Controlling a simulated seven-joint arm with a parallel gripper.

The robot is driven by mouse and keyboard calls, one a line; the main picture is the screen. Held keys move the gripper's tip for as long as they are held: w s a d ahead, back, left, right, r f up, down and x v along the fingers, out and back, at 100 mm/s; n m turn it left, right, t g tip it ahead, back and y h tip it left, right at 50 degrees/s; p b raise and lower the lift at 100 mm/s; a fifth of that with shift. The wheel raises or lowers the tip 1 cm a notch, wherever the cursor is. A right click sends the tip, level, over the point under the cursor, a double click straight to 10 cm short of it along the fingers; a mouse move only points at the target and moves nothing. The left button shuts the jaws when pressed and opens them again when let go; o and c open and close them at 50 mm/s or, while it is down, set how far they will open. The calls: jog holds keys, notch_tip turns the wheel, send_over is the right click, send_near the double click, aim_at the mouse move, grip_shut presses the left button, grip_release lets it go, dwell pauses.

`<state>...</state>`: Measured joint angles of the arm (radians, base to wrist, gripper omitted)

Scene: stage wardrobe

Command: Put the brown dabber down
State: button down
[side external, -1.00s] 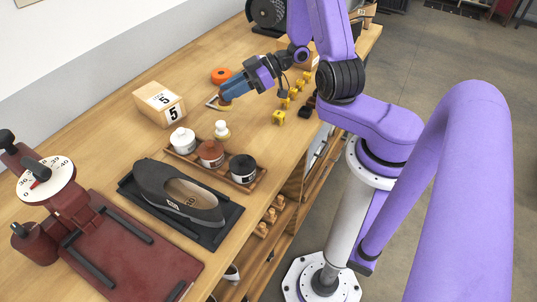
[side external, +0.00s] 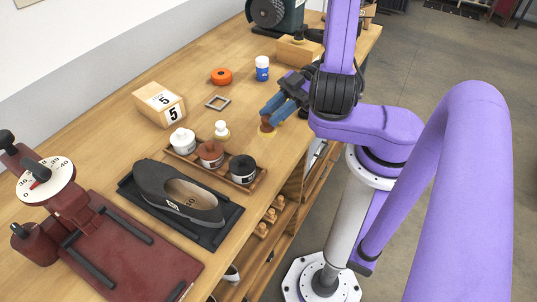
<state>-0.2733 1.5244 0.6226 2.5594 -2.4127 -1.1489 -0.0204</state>
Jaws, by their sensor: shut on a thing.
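My gripper (side external: 272,113) is over the middle right of the bench, its blue fingers pointing down and to the left. It is shut on the brown dabber (side external: 266,126), a small brown piece showing below the fingertips. The fingers hide most of the dabber. I cannot tell whether its lower end touches the bench top. A square grey frame (side external: 217,102) lies empty on the bench to the left of my gripper.
A dark shoe (side external: 160,183) lies in front.

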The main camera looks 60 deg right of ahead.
jog(key=shift+s+f, duration=0.2)
jog(key=shift+f, duration=3.8)
jog(key=shift+f, duration=0.15)
jog(key=c, duration=0.9)
grip_release()
